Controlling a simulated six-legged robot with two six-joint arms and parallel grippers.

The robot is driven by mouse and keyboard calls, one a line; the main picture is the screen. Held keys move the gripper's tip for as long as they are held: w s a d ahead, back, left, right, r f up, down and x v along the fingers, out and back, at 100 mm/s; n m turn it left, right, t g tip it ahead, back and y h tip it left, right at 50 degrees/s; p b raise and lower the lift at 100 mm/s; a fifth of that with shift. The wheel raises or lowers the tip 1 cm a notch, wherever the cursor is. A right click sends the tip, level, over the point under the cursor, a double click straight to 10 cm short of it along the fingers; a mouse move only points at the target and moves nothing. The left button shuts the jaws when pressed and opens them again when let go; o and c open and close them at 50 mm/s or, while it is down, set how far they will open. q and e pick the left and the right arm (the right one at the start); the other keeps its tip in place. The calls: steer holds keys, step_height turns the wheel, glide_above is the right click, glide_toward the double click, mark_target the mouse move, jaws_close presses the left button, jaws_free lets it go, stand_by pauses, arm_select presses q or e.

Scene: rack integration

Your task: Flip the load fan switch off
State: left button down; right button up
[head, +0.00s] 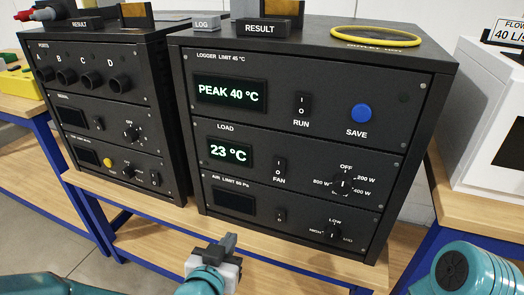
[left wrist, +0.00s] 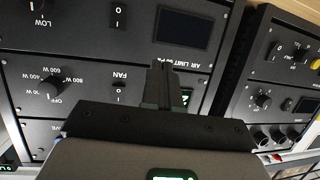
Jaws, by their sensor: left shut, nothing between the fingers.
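The load fan switch (head: 279,170) is a small black rocker on the middle panel of the right-hand rack unit, right of the lit 23 °C display (head: 229,153). I cannot tell which side is pressed. My left gripper (head: 231,241) is shut and empty, below and in front of the unit, apart from the switch. In the left wrist view, upside down, the shut fingers (left wrist: 163,83) point at the panel, to the right of the FAN label (left wrist: 119,77). My right gripper is out of view.
The run switch (head: 303,106) and blue save button (head: 360,114) are on the panel above. The load knob (head: 343,184) is right of the fan switch, and an air panel switch (head: 280,214) is below. A second unit (head: 90,60) stands left.

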arm_select(q)
steer(key=s+d+r+h+p, duration=0.1)
steer(key=d+r, duration=0.1)
steer(key=r, duration=0.3)
steer(key=s+d+r+m+t+h+p, duration=0.1)
steer(key=d+r, duration=0.2)
steer(key=r, duration=0.3)
steer(key=shift+s+d+p, duration=0.15)
steer(key=shift+s+p, duration=0.15)
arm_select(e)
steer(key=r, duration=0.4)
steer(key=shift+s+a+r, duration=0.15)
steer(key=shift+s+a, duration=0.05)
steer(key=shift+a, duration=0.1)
arm_select(q)
steer(key=shift+w, duration=0.15)
steer(key=p, duration=0.2)
glide_toward(280, 173)
steer(key=x, duration=0.7)
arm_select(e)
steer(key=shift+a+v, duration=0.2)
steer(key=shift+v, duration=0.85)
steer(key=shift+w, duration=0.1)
